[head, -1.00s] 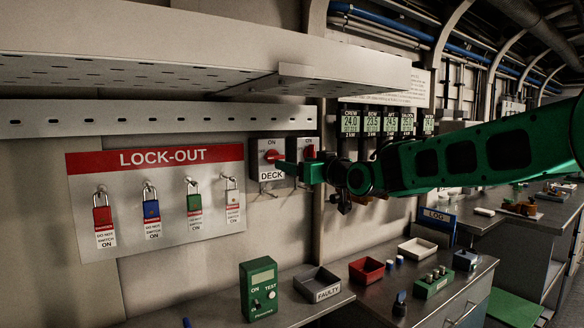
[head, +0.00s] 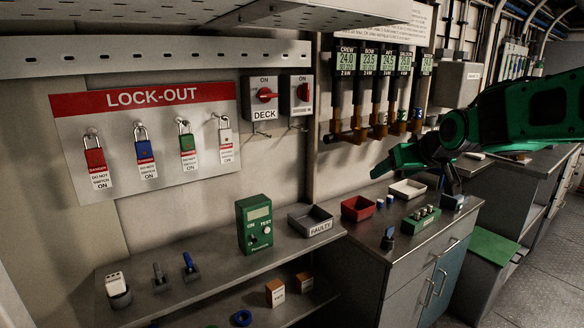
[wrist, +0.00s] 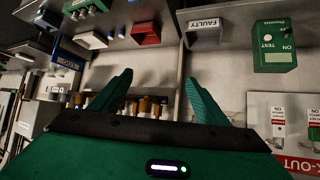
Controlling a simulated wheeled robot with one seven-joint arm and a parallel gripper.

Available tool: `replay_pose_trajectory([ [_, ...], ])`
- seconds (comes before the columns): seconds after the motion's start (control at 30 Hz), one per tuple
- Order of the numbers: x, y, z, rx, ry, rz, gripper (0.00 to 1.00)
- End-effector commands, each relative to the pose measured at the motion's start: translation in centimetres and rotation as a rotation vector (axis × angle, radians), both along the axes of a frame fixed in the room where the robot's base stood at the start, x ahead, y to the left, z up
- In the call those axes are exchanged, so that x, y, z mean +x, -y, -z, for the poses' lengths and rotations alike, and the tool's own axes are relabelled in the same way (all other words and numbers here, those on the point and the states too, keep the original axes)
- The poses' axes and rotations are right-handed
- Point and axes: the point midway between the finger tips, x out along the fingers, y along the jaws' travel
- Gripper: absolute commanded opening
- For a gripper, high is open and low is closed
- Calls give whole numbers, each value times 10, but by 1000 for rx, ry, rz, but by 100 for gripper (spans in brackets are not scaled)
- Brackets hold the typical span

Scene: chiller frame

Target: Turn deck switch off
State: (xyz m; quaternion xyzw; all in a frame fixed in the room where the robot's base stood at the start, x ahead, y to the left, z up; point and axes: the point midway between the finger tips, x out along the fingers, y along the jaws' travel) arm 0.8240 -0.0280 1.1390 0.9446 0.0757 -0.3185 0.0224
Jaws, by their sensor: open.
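The DECK switch (head: 264,96) is a grey box on the wall, right of the lock-out board. Its red handle (head: 266,95) lies nearly level across the face, below the word ON. A second grey switch (head: 302,94) sits just right of it, with its red handle closer to upright. My gripper (head: 384,165) is right of and below both switches, in front of the pipes and clear of them. The wrist view shows its two green fingers (wrist: 157,92) spread apart with nothing between them. The DECK switch is not in the wrist view.
The lock-out board (head: 150,137) holds several padlocks. Below stand a green tester (head: 254,224), a grey FAULTY tray (head: 311,220) and a red tray (head: 358,208). Brown pipes with gauges (head: 373,62) rise right of the switches. A shelf overhangs the wall above.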

Motion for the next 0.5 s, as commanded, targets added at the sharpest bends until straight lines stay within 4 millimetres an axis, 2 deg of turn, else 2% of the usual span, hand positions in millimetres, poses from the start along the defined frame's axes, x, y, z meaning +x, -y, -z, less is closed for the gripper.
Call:
replay_pose_trajectory([
  [0.03, -21, 23, 12, -4, -54, 46, 69],
  [0.17, -80, 73, 48, -7, -215, 164, 69],
  [0.2, -100, 85, 58, -4, -263, 199, 69],
  [0.27, -132, 103, 74, 4, -337, 254, 69],
  [0.3, -154, 115, 84, 11, -387, 292, 69],
  [0.37, -188, 128, 98, 24, -463, 345, 69],
  [0.5, -271, 148, 127, 71, -638, 469, 69],
])
